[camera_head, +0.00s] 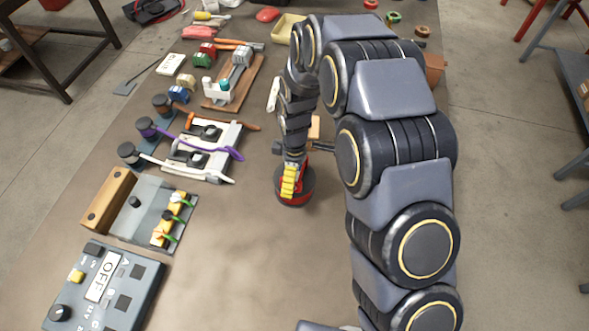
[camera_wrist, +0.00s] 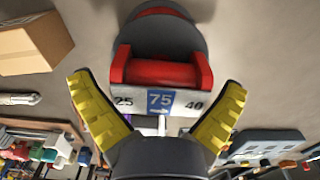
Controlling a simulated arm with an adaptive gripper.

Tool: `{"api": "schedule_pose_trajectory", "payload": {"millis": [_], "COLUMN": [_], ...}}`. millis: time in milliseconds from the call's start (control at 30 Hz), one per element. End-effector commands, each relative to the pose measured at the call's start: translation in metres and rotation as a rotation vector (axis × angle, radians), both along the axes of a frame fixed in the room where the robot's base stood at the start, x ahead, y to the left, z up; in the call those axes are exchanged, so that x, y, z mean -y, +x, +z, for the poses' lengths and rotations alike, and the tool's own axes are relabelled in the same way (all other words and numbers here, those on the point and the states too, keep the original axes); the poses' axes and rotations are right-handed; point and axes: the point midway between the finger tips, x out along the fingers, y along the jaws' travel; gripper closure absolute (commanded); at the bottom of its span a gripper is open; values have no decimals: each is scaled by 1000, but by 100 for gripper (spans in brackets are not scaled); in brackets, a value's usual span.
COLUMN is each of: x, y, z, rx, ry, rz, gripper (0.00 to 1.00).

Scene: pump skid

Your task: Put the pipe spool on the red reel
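My gripper (camera_head: 289,180) hangs low over the bench in the head view, at a round red and dark device (camera_head: 296,197). In the wrist view its yellow fingers (camera_wrist: 160,112) are spread wide and nothing is seen clamped between them. Ahead of them is the device's red bracket (camera_wrist: 160,72), with a strip marked 25, 75 and 40 and a dark round body (camera_wrist: 165,32). I cannot tell whether the fingers touch it. A small red reel-like piece (camera_head: 371,4) lies at the far end. I cannot tell which thing is the pipe spool.
A green reel-like piece (camera_head: 394,18) and an orange one (camera_head: 422,31) lie near the red piece, behind my arm. Clamps with coloured handles (camera_head: 205,147) and a grey control box (camera_head: 103,288) stand on the left. The front middle of the bench is clear.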

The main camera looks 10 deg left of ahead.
Motion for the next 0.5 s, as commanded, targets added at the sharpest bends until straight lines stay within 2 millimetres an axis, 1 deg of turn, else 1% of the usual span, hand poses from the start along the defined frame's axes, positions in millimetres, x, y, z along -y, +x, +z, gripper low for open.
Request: {"api": "schedule_pose_trajectory", "payload": {"millis": [267,367,467,500], "x": [0,-1,-1,-1], "y": [0,1,1,1], "z": [2,12,29,38], "rx": [1,5,5,4], "ry": [0,3,3,3], "rz": [0,0,0,0], "gripper": [0,0,0,0]}}
